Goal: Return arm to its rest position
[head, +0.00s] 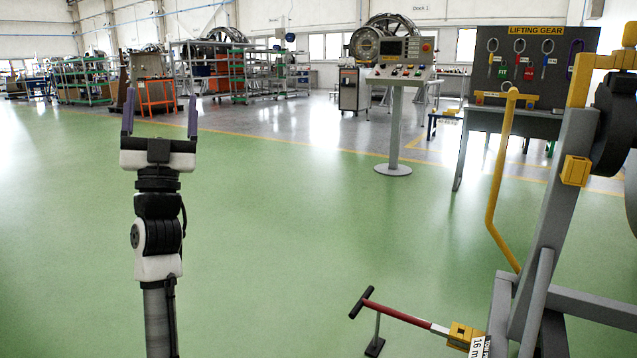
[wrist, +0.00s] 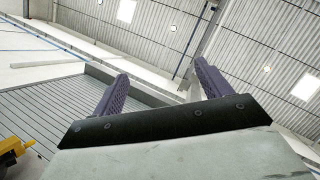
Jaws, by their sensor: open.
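My gripper (head: 160,113) stands upright at the left of the head view, its two purple-grey fingers spread wide with nothing between them. My arm rises straight from the bottom edge below it. In the wrist view my gripper (wrist: 160,85) is open and empty, with the ceiling and a grey slatted surface behind its fingers. No object touches the fingers.
A grey frame (head: 545,220) with a yellow bent bar (head: 493,210) and a red-handled tool (head: 395,312) stands at the right. Behind are a control pedestal (head: 396,125) and a lifting gear board (head: 530,65). The green floor (head: 290,220) between is clear.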

